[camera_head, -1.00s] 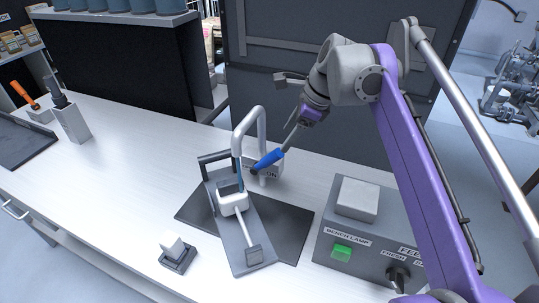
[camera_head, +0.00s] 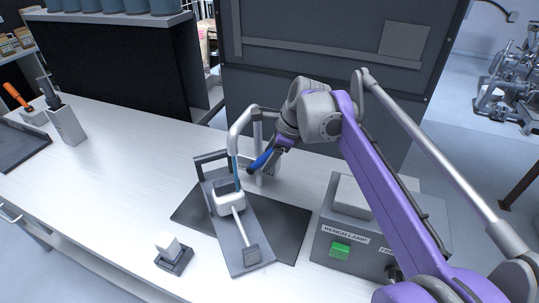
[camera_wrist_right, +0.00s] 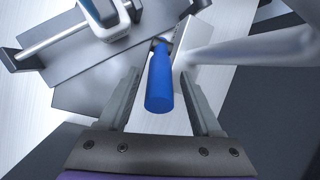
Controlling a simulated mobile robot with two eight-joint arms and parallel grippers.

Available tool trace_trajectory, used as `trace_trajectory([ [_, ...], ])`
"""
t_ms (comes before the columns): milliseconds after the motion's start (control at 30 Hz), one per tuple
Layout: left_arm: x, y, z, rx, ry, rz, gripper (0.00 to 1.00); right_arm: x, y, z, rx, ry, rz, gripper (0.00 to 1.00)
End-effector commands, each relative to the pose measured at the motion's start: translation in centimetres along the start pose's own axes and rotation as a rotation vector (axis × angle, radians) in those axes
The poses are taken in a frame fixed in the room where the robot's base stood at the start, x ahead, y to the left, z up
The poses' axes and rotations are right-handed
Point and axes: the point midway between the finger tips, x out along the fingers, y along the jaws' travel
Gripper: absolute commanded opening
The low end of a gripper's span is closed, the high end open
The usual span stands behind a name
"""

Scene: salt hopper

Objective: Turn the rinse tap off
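The rinse tap (camera_head: 243,120) is a pale grey curved spout on a light block (camera_head: 268,172) at the back of the bench. A thin blue stream (camera_head: 236,165) shows below its mouth. Its blue lever (camera_head: 261,160) slants up toward my right gripper (camera_head: 280,147), and in the right wrist view the lever (camera_wrist_right: 160,82) lies between the two spread fingers. Gaps show on both sides of the lever, so the gripper is open around it, not shut on it. The label on the block is mostly hidden. My left gripper is out of view.
A dark stand with a white block (camera_head: 228,201) and a rod is under the spout, on a dark mat (camera_head: 292,222). A grey control box (camera_head: 345,232) with a green button is to the right.

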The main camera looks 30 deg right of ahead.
Motion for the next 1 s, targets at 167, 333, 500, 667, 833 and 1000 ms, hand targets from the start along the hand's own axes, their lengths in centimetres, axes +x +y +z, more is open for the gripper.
trace_trajectory([
  [167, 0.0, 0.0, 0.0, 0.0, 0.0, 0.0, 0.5, -0.02, 0.01, 0.0, 0.0, 0.0, 0.0, 0.35],
  [333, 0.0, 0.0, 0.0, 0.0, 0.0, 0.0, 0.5, -0.03, 0.01, 0.0, 0.0, 0.0, 0.0, 0.05],
  [500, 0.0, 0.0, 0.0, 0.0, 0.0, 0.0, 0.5, -0.04, 0.01, 0.0, 0.0, 0.0, 0.0, 0.0],
  [667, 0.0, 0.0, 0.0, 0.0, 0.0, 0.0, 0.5, -0.04, 0.01, 0.0, 0.0, 0.0, 0.0, 0.0],
  [833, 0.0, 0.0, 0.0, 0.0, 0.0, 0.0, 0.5, -0.05, 0.01, 0.0, 0.0, 0.0, 0.0, 0.0],
  [1000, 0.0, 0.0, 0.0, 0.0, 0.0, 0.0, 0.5, -0.05, 0.01, 0.01, 0.0, 0.0, 0.0, 0.0],
])
